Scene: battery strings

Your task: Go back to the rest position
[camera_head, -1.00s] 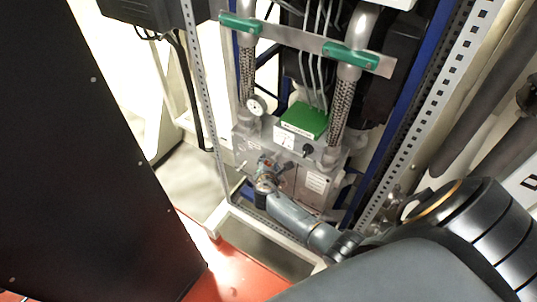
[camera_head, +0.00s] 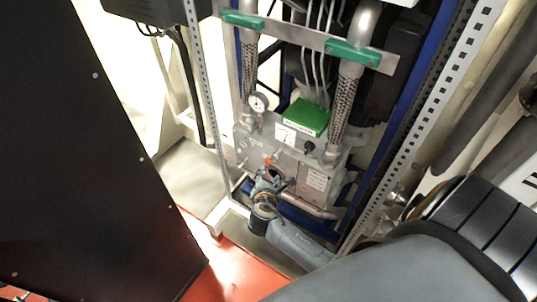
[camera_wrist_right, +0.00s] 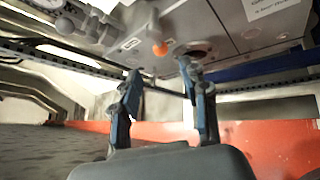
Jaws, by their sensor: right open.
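My right gripper (camera_head: 268,178) is in front of the lower part of a grey metal unit (camera_head: 318,160) in the head view. In the right wrist view its two fingers stand apart, and the gripper (camera_wrist_right: 161,76) is open with nothing between the fingertips. An orange knob (camera_wrist_right: 160,48) on the unit's face shows just beyond and between the fingertips. In the head view the orange knob (camera_head: 267,161) is at the gripper's tip; I cannot tell there whether they touch. My left gripper is not in view.
A perforated white post (camera_head: 420,120) stands right of the unit, and a thinner one (camera_head: 206,100) left. A large black panel (camera_head: 90,180) fills the left. A green box (camera_head: 306,118) and a gauge (camera_head: 257,103) sit higher on the unit. Red floor (camera_head: 235,268) is open below.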

